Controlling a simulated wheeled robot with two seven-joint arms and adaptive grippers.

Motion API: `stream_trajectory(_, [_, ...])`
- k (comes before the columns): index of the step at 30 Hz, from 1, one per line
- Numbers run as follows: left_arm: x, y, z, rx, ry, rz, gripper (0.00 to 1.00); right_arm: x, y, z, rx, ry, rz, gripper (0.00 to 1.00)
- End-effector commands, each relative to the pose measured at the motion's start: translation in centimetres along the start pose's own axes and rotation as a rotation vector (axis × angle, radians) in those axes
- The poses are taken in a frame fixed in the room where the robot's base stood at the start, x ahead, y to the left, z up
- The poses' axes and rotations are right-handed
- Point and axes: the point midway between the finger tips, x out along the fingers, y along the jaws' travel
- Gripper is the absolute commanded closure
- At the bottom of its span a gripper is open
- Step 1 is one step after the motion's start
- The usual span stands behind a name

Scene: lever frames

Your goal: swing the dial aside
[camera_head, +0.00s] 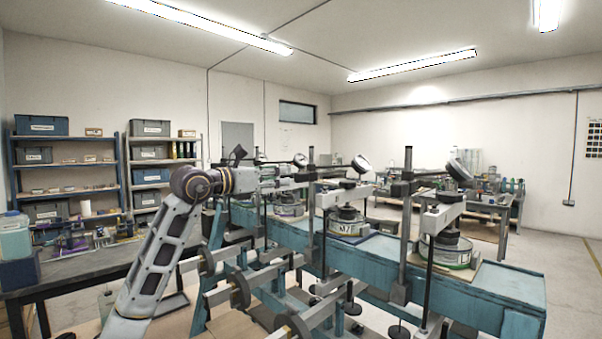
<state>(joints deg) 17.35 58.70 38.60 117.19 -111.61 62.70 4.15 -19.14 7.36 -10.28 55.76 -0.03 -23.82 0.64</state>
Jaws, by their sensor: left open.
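Several dials on posts stand along the blue bench. The nearest dial (460,170) is at the right, tilted on its bracket above a lever frame. A second dial (361,163) is at the middle, above another frame. A third, smaller dial (300,160) shows just above my left gripper (306,174). My left arm comes in from the left, and its gripper points right, close to the far frame's post. The gripper is open, and I see nothing between its fingers. I cannot tell whether it touches the post or the third dial. My right gripper is not in view.
The blue bench (515,283) carries lever frames with round weighted pans (447,250). Upright posts (405,210) and horizontal beams with discs (240,290) crowd the front. Shelves with bins (41,125) and a dark side table (90,262) stand at the left. Open floor lies at the right.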

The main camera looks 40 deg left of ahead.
Motion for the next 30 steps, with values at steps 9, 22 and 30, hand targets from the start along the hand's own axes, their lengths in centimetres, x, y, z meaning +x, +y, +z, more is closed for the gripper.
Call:
stream_trajectory(9, [3.0,0.0,0.2,0.002,0.001,0.0,0.57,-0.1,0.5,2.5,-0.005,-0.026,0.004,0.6])
stream_trajectory(22, [6.6,0.0,0.2,0.002,0.0,0.0,0.57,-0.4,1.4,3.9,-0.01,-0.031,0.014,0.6])
stream_trajectory(30, [8.6,0.0,0.2,0.0,-0.001,0.0,0.57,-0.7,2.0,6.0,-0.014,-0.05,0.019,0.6])
